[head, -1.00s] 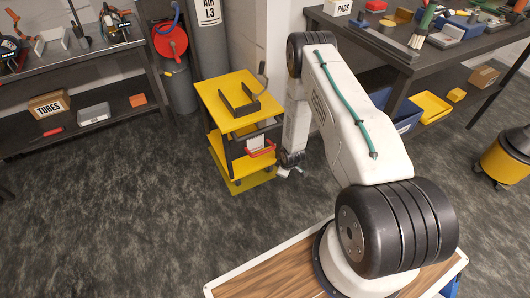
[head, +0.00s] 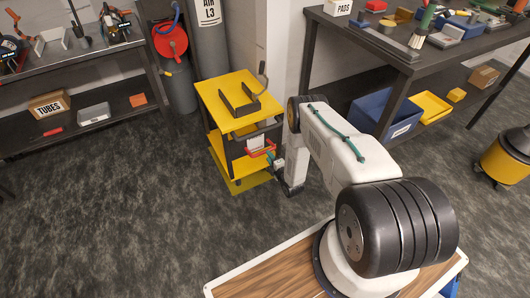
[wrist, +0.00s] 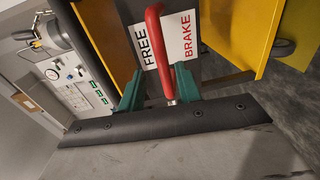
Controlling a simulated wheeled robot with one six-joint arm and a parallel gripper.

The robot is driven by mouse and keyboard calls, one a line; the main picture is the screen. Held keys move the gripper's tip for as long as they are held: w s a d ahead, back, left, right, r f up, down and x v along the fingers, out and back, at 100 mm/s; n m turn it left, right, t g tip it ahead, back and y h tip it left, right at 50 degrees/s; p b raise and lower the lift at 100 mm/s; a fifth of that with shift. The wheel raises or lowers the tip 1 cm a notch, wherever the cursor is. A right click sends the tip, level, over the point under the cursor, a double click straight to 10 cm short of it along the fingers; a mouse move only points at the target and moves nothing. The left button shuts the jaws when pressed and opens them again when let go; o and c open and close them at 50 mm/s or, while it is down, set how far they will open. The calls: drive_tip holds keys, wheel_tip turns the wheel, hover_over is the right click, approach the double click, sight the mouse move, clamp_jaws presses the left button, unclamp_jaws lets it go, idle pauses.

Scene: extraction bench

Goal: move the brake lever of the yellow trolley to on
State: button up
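The yellow trolley (head: 222,105) stands on the floor at the centre of the head view. Its red brake lever (head: 262,153) is on the side facing my arm. In the wrist view the red lever (wrist: 160,50) crosses a white label (wrist: 181,40) reading FREE and BRAKE, with FREE left of it and BRAKE right. My gripper (wrist: 158,90) is open, its green fingers on either side of the lever. The lever is nearer the right finger; I cannot tell whether they touch. In the head view my gripper (head: 275,163) is small beside the lever.
A dark bench (head: 400,50) with a blue bin (head: 385,112) and yellow tray (head: 430,106) below stands at the right. A shelf bench (head: 80,125) is at the left. A yellow drum (head: 505,160) stands far right. The floor left of the trolley is clear.

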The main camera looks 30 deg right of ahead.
drive_tip(key=shift+w+f, duration=0.15)
drive_tip(key=shift+w, duration=1.25)
drive_tip(key=shift+w+f, duration=0.15)
drive_tip(key=shift+w, duration=1.2)
